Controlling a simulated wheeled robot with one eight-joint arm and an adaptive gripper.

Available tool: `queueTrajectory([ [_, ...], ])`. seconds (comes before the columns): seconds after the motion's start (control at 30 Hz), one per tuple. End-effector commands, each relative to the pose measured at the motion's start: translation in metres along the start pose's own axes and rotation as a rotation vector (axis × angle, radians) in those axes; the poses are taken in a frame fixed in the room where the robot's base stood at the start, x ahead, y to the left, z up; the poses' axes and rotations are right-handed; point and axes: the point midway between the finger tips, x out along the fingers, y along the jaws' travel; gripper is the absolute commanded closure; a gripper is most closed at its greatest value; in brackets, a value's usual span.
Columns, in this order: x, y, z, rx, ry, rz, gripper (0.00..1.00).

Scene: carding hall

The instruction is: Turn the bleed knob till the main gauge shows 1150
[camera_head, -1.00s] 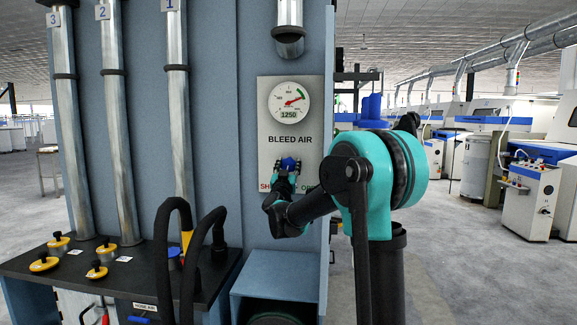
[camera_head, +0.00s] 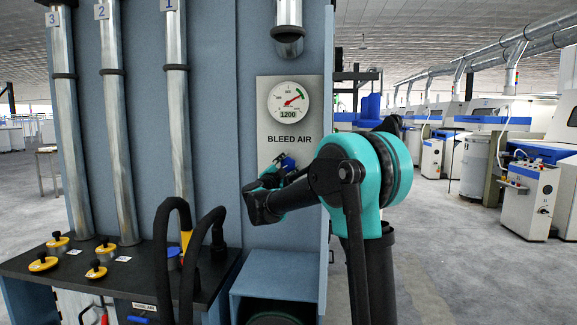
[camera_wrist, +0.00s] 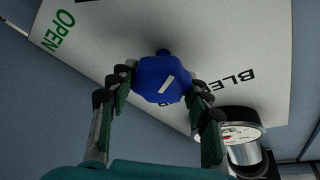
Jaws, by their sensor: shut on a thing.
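The blue bleed knob (camera_wrist: 160,80) with a white mark is on the pale BLEED AIR panel (camera_head: 262,120). In the head view the knob (camera_head: 288,163) is partly covered by my gripper (camera_head: 280,165). In the wrist view my gripper (camera_wrist: 163,88) is shut on the knob, one finger on each side. The main gauge (camera_head: 289,101) above the label reads 1200 on its digital window, with a red needle pointing up and right. The gauge (camera_wrist: 243,132) also shows at the lower right of the wrist view.
A metal pipe (camera_head: 289,42) ends above the gauge. Black hoses (camera_head: 172,240) rise from a dark shelf (camera_head: 120,275) with yellow-collared knobs (camera_head: 43,262) at lower left. A blue-grey box (camera_head: 275,275) juts out below the panel.

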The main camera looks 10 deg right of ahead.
Motion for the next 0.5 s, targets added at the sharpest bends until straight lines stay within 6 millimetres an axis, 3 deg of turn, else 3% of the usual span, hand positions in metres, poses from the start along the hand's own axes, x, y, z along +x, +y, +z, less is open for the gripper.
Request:
queueTrajectory([
  [0.5, -0.0003, 0.0014, 0.0000, 0.176, 0.000, 0.074, 0.80],
])
